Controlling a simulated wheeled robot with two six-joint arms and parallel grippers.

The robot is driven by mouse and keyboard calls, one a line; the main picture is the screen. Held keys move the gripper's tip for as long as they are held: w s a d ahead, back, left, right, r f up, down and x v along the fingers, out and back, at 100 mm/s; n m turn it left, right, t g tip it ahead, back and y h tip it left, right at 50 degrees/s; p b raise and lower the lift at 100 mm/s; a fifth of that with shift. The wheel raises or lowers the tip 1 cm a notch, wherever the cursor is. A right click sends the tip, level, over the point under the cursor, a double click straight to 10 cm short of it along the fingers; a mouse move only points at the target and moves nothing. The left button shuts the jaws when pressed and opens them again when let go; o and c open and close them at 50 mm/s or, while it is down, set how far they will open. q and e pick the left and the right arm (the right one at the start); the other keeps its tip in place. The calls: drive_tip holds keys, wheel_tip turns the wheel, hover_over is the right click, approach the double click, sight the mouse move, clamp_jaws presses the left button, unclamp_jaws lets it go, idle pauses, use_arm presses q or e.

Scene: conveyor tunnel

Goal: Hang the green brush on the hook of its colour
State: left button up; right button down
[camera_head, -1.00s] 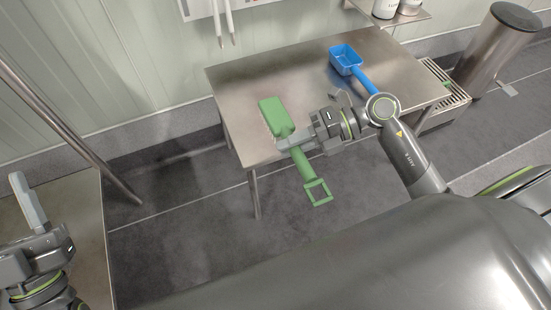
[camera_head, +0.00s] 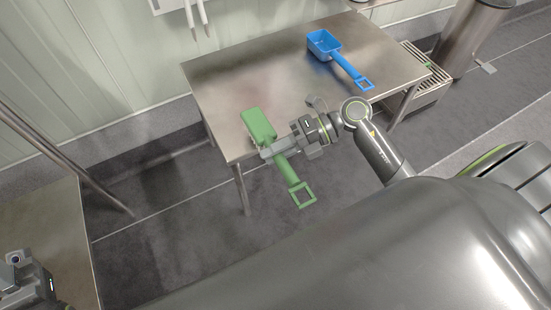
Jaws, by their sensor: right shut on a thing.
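The green brush (camera_head: 258,125) has a block-shaped head and a long handle ending in an open square grip. Its head is over the near left part of the steel table, and its handle sticks out past the front edge above the floor. My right gripper (camera_head: 268,151) is shut on the handle just below the head. Part of my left gripper (camera_head: 22,278) shows at the lower left edge, its fingers not clearly seen. I see no green hook in this view.
A blue scoop (camera_head: 323,43) lies at the back right of the steel table (camera_head: 225,85). White utensils (camera_head: 197,18) hang on the wall at the top. A bare surface (camera_head: 45,225) is at left.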

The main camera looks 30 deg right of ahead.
drive_tip(key=shift+f, duration=1.25)
drive_tip(key=shift+f+b, duration=0.2)
drive_tip(key=shift+b, duration=0.2)
drive_tip(key=c, duration=1.2)
unclamp_jaws()
drive_tip(key=shift+r, duration=0.1)
